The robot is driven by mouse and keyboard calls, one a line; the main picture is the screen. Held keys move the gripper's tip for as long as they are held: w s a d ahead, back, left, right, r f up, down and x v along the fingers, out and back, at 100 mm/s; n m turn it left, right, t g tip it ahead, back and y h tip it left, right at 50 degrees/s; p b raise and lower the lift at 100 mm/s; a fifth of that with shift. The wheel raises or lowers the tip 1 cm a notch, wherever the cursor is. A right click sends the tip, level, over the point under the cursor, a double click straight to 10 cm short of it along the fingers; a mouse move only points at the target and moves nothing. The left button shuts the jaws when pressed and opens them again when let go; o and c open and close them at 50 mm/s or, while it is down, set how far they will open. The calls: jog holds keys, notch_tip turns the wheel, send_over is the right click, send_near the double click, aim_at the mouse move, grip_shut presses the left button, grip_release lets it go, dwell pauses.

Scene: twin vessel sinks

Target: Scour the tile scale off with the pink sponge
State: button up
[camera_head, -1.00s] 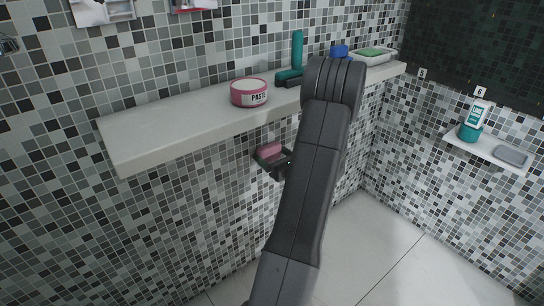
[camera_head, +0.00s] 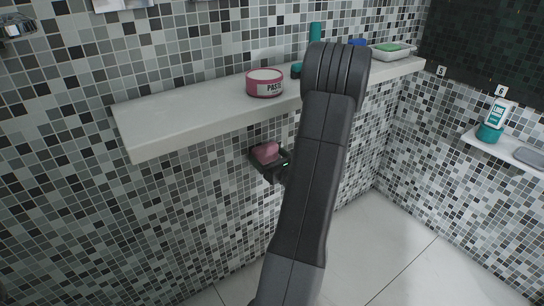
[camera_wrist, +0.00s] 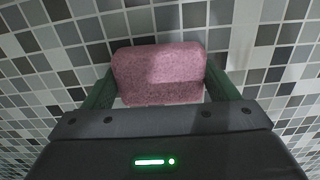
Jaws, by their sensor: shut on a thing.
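The pink sponge (camera_wrist: 160,76) is held between the two fingers of my gripper (camera_wrist: 160,88) in the wrist view, with the mosaic tile wall close beyond it. In the head view the sponge (camera_head: 266,153) shows at the end of my gripper (camera_head: 268,160), below the front of the stone ledge. My gripper is shut on the sponge. I cannot tell whether the sponge touches the tiles. No scale patch stands out on the tiles in view; any behind the sponge or my arm is hidden.
A pale ledge (camera_head: 190,112) juts out above my gripper. On it stand a pink paste tub (camera_head: 265,84), a teal item (camera_head: 314,36) partly behind my arm, and a tray with a green pad (camera_head: 392,50).

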jog(key=shift+s+a+b, duration=0.25)
jog(key=shift+s+a, duration=0.25)
jog(key=shift+a, duration=0.2)
jog(key=shift+s+a+b, duration=0.25)
jog(key=shift+s+a, duration=0.2)
jog(key=shift+a, duration=0.25)
jog(key=shift+w+d+f+p, duration=0.1)
jog(key=shift+w+d+p, duration=0.1)
jog(key=shift+w+d, duration=1.1)
jog(key=shift+w+d+p, duration=0.25)
jog(key=shift+w+d, duration=0.55)
jog(key=shift+d, duration=0.95)
jog(key=shift+w+d+f+p, duration=0.1)
jog(key=shift+w+d+p, duration=0.1)
jog(key=shift+w+d, duration=1.1)
jog(key=shift+s+d, duration=0.15)
jog(key=shift+s, duration=0.1)
send_near(281, 144)
jog(key=v, duration=0.2)
jog(key=shift+s+d, duration=0.15)
jog(key=shift+s, duration=0.1)
jog(key=shift+f, duration=0.1)
jog(key=shift+o, duration=1.3)
jog(key=shift+c, duration=1.3)
